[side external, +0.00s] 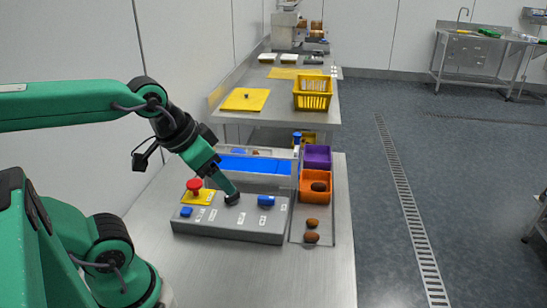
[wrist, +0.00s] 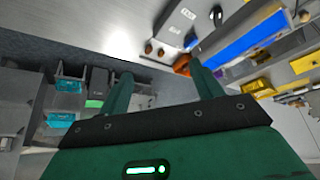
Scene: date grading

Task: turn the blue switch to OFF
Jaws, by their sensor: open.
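A grey control panel (side external: 225,230) lies on the near steel table. It carries a blue knob (side external: 266,201) at the right and a smaller blue piece (side external: 186,212) at the left, with several white labels too small to read. I cannot tell which way the blue knob is turned. My gripper (side external: 230,190) reaches down over the panel, between the two blue parts, left of the blue knob and apart from it. A dark knob (side external: 232,199) shows at its tip; contact is unclear. In the wrist view my gripper's fingers (wrist: 163,85) are apart with nothing between them.
A red emergency button (side external: 194,186) on a yellow base stands at the panel's back left. Behind is a blue conveyor belt (side external: 245,164). To the right are a purple bin (side external: 317,156), an orange bin (side external: 315,199) and brown dates (side external: 312,237). The table front is clear.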

